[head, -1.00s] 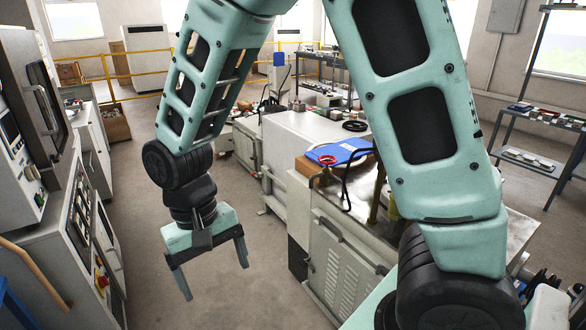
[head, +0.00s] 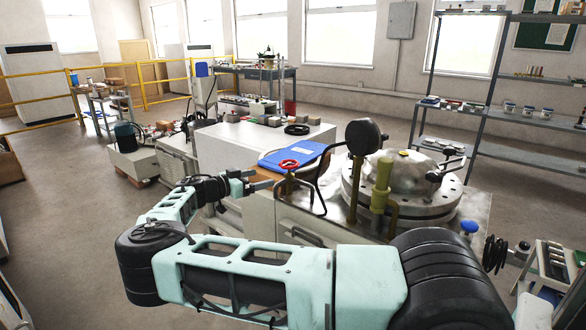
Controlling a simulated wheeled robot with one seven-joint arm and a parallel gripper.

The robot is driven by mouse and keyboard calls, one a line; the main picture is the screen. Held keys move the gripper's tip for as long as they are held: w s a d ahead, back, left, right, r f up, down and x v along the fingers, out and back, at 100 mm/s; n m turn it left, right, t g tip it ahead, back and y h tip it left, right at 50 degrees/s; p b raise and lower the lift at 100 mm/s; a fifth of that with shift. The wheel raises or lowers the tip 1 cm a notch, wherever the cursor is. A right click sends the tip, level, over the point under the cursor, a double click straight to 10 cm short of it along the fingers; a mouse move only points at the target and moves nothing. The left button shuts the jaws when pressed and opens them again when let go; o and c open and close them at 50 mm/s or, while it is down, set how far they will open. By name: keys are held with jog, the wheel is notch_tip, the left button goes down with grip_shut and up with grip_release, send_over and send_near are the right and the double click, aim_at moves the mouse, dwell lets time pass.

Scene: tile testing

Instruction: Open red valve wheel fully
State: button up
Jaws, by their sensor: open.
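The red valve wheel (head: 289,164) is a small ring standing on a brass-coloured stem at the front left of the metal test bench (head: 450,225), just in front of a blue folder. My gripper (head: 262,179) is open and empty, a short way left of the wheel in the picture, with its fingers pointing right toward it. The fingers look apart from the wheel, though the exact depth gap is hard to tell. The lower part of the stem is partly hidden by pipework.
A blue folder (head: 297,153) lies behind the wheel. A dark bent hose (head: 322,182) and a yellowish upright cylinder (head: 381,183) stand to its right, before the domed metal vessel (head: 402,172). Grey shelves (head: 500,110) stand at the right. Open floor (head: 70,200) lies to the left.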

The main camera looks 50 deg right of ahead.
jog(key=w+h, duration=0.1)
jog(key=w, duration=0.1)
jog(key=p, duration=0.2)
send_near(293, 161)
jog(key=d, duration=0.3)
jog(key=s+d, duration=0.1)
jog(key=d, duration=0.6)
jog(key=shift+s+f, duration=0.15)
jog(key=shift+f, duration=0.05)
jog(key=shift+t, duration=0.4)
jog(key=c, duration=1)
